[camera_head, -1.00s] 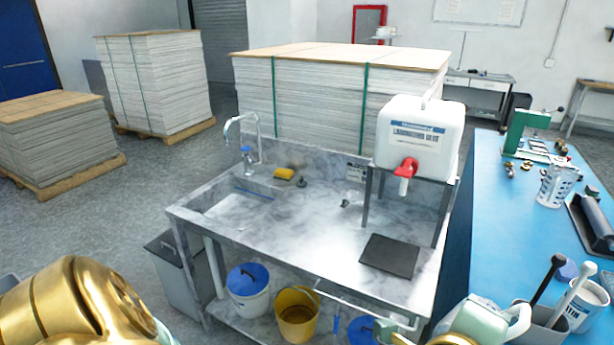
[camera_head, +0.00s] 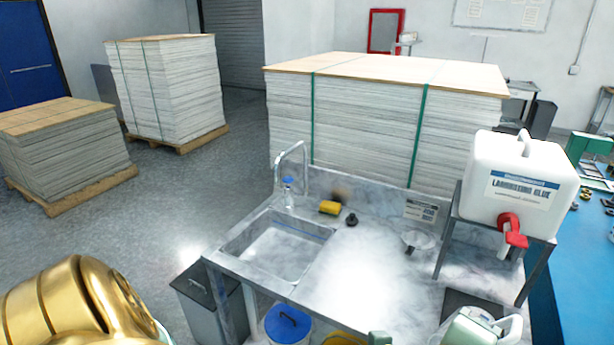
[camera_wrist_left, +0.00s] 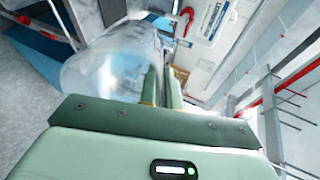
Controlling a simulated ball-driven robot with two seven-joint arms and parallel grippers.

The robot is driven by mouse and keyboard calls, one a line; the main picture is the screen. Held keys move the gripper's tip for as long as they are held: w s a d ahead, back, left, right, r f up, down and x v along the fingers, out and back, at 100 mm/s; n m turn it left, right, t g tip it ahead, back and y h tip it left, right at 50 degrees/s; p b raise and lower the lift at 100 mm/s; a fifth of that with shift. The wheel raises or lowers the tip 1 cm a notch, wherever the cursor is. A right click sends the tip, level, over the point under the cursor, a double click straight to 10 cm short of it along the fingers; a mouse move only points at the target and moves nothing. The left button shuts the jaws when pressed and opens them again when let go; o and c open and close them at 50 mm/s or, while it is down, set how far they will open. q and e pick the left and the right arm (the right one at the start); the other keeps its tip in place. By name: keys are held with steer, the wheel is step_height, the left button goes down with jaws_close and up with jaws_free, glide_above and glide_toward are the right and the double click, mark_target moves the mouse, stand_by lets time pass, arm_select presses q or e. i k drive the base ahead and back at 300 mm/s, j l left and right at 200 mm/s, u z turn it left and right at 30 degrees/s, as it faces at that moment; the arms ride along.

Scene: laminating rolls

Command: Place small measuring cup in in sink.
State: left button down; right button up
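The clear small measuring cup (camera_wrist_left: 108,65) fills the left part of the left wrist view. My left gripper (camera_wrist_left: 162,85) is shut on its wall, with the fingers close together.
A yellow sponge (camera_head: 330,208) and a black stopper (camera_head: 351,219) lie right of the sink. A small clear item (camera_head: 418,240) sits further right. A white glue container (camera_head: 518,185) with red tap stands on a metal stand. A blue table (camera_head: 580,270) is at the right.

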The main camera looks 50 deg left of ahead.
mark_target(279, 271)
steer(key=j, duration=1.05)
steer(key=k+j, duration=0.1)
steer(key=j, duration=1.7)
steer(key=i+u, duration=0.05)
